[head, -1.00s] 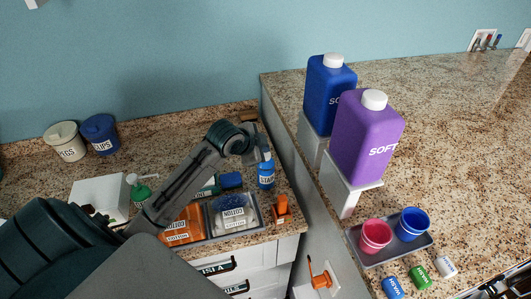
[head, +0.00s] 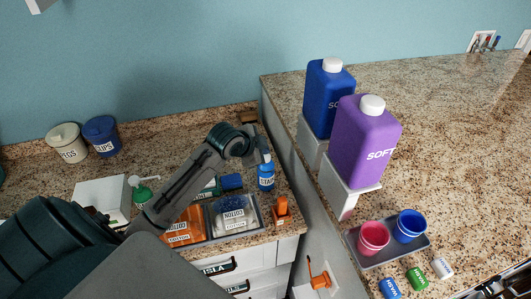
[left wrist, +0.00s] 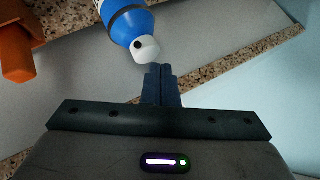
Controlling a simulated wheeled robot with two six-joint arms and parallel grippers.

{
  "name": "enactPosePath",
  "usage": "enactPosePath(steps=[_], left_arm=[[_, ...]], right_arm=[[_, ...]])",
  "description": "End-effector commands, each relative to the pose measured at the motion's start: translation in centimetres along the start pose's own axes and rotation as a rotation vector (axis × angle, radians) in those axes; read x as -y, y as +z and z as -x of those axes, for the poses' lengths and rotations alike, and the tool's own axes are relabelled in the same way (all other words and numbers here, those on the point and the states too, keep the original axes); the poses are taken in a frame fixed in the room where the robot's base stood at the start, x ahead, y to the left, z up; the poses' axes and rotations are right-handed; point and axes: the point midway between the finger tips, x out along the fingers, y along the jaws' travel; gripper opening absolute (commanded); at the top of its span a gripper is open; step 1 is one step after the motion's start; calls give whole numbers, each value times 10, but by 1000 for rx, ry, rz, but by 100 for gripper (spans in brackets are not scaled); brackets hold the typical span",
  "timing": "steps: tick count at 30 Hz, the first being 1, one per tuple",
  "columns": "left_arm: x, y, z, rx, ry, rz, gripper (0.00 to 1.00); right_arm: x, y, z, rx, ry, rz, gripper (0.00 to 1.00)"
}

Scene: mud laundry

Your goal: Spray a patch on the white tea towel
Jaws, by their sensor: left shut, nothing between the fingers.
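A blue bottle (head: 266,178) with a white label stands near the right end of the lower counter in the head view. The left wrist view shows a blue bottle (left wrist: 127,20) with a white tip that has a dark hole. My left gripper (head: 265,156) is at the top of the bottle in the head view, its fingers hard to make out. In the left wrist view my left gripper (left wrist: 160,72) is shut and empty, with its fingertips close to the white tip. Contact cannot be told. I cannot make out a white tea towel. My right gripper is out of view.
An orange object (head: 281,211) stands close to the bottle. A grey tray (head: 256,212) holds labelled packs. The higher counter's back right is clear.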

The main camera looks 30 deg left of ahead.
Motion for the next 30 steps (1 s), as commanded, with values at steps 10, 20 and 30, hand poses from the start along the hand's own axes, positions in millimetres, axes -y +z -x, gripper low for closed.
enactPosePath(steps=[10, 20, 30], left_arm=[[3, -3, 4, -1, -1, 0, 0], [18, -18, 24, -2, -2, -1, 0], [31, -30, 42, -1, -1, 0, 0]], right_arm=[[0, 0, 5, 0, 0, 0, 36], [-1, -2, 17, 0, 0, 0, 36], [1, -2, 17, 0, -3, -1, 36]])
